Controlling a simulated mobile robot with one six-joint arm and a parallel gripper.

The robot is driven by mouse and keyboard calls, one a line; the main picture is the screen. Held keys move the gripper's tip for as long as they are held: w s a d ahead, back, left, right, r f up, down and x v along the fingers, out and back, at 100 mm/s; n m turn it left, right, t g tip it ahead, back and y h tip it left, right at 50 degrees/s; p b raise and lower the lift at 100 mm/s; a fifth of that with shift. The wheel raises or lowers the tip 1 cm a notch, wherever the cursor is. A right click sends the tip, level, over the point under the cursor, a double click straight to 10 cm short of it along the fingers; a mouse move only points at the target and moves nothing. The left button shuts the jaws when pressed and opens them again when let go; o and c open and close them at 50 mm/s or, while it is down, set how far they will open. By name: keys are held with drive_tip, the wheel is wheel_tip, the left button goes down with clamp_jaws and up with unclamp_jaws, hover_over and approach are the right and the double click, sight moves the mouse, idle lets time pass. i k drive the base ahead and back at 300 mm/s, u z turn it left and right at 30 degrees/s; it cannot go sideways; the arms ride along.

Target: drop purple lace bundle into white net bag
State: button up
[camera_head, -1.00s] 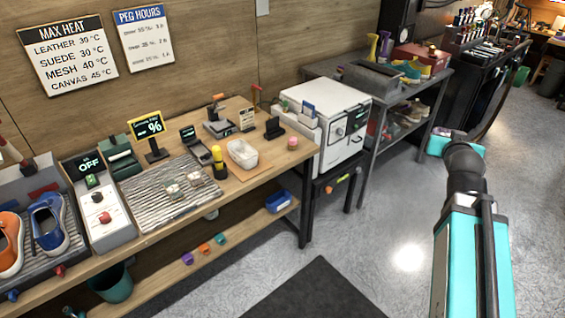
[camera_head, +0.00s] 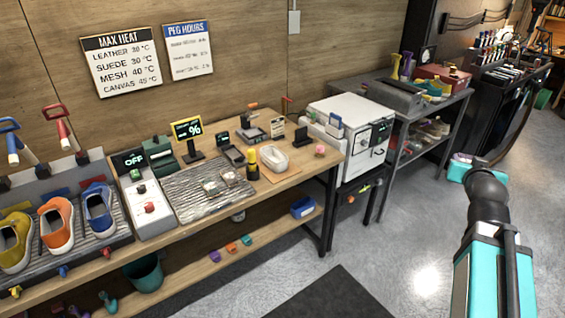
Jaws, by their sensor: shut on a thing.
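A small purple piece (camera_head: 214,256) lies on the lower wooden shelf, left of an orange and a teal one; I cannot tell if it is a lace bundle. A whitish open container (camera_head: 274,158) stands on the bench, right of a black and yellow bottle; I cannot tell if it is the net bag. Two small pale items (camera_head: 211,188) sit on the ribbed grey mat and are too small to make out. My teal and black arm rises at the right over the floor, away from the bench. My gripper and anything in it are hidden.
The wooden bench (camera_head: 290,183) runs along the wall, with several sneakers (camera_head: 56,225) at the left. A white machine (camera_head: 350,140) and a grey metal shelf stand to the right of the bench. A dark mat (camera_head: 330,296) lies on the open grey floor.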

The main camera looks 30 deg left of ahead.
sight(274, 159)
drive_tip(key=z, duration=1.05)
drive_tip(key=k, duration=0.1)
drive_tip(key=u, duration=3.55)
drive_tip(key=i, duration=1.05)
drive_tip(key=u, duration=0.05)
